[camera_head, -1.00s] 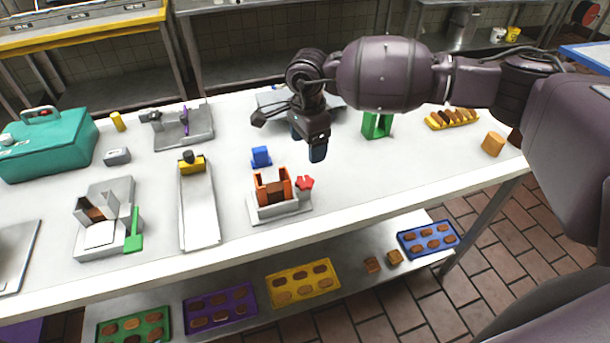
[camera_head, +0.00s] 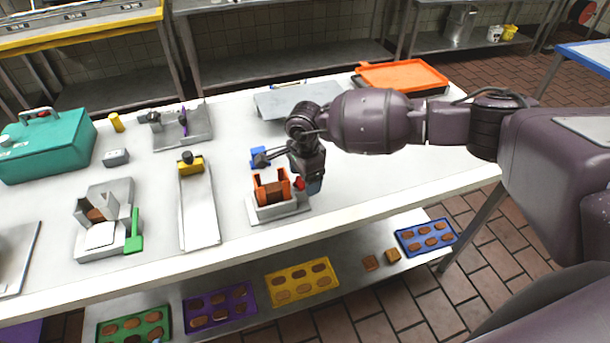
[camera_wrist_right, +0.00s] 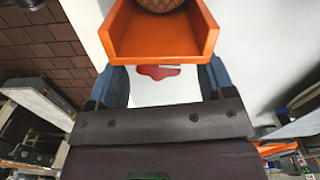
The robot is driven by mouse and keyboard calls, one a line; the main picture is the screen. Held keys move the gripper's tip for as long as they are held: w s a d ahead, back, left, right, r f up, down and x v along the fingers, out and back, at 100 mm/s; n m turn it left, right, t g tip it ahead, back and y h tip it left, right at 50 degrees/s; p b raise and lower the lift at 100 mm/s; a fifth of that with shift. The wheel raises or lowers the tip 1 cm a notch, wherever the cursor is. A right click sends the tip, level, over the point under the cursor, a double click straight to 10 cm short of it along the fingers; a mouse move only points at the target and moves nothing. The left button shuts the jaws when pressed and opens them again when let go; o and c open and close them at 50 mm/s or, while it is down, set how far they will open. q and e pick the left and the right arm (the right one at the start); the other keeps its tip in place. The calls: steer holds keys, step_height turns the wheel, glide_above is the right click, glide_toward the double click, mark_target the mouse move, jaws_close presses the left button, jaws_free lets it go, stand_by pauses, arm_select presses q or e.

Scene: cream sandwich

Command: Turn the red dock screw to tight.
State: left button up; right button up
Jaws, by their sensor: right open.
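The red dock screw (camera_head: 299,184) is on the right side of the orange dock (camera_head: 258,190), partly covered by my right gripper. In the right wrist view the red screw (camera_wrist_right: 157,72) shows between the two blue fingers, just below the orange dock wall (camera_wrist_right: 160,46). My right gripper (camera_wrist_right: 163,85) is open, its fingers apart on either side of the screw. In the head view the right gripper (camera_head: 313,182) is low at the dock's right side. I cannot tell whether the fingers touch the screw. A brown sandwich piece (camera_wrist_right: 158,5) sits in the dock. My left gripper is not in view.
A blue block (camera_head: 258,157) stands just behind the dock, close to the gripper. A long metal slide with a yellow block (camera_head: 191,165) is to the left. A grey press with a green lever (camera_head: 133,232) is farther left. An orange tray (camera_head: 402,75) lies at the back right.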

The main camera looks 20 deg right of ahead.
steer(key=c, duration=0.9)
steer(key=shift+m, duration=0.3)
steer(key=m, duration=0.3)
steer(key=shift+s+m, duration=0.1)
steer(key=shift+m, duration=0.3)
steer(key=m, duration=0.4)
steer(key=shift+s+m, duration=0.1)
steer(key=shift+m, duration=0.2)
steer(key=o, duration=0.9)
